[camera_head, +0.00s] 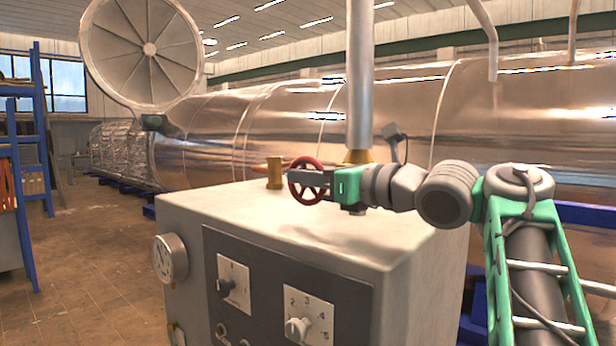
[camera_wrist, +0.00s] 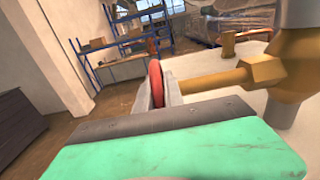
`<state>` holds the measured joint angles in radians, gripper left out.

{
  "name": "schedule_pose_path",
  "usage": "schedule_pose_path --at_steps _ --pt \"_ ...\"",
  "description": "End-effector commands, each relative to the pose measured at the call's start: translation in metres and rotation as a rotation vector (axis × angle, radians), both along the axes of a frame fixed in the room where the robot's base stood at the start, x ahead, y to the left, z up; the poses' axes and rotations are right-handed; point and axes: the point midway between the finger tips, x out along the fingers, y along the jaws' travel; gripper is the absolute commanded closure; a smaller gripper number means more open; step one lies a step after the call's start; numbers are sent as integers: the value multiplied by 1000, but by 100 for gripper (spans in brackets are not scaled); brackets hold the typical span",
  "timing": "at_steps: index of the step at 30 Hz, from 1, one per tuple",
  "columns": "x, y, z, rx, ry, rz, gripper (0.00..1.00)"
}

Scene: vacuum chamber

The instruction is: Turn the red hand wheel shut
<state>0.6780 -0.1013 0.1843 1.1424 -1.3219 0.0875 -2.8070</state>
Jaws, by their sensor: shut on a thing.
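The red hand wheel (camera_head: 302,168) stands upright above the top of a grey control cabinet, left of a vertical metal pipe. In the wrist view the wheel (camera_wrist: 156,82) shows edge-on at the end of a brass valve stem. My gripper (camera_head: 307,184) reaches in from the right, and its fingers are shut on the wheel's rim. The gripper (camera_wrist: 160,92) also shows in the wrist view, with the rim between its fingers. The fingers cover part of the wheel in the head view. The brass valve body (camera_wrist: 295,80) is to the right in the wrist view.
The cabinet (camera_head: 190,205) carries a round gauge (camera_head: 170,258) and knobs on its front. The vertical pipe (camera_head: 360,80) rises close behind my gripper. A small brass fitting (camera_head: 274,172) stands left of the wheel. A large shiny chamber (camera_head: 290,125) fills the background. Open floor lies at left.

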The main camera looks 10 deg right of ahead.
Motion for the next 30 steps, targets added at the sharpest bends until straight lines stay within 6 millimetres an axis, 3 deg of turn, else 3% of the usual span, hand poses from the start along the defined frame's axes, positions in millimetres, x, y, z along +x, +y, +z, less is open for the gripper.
schedule_pose_path --at_steps 16,22,30 --pt "0 -2 -6 11 -15 -4 100" --pt "0 -2 -13 66 -96 -5 100" --pt "-1 -3 -7 143 -199 -5 100"
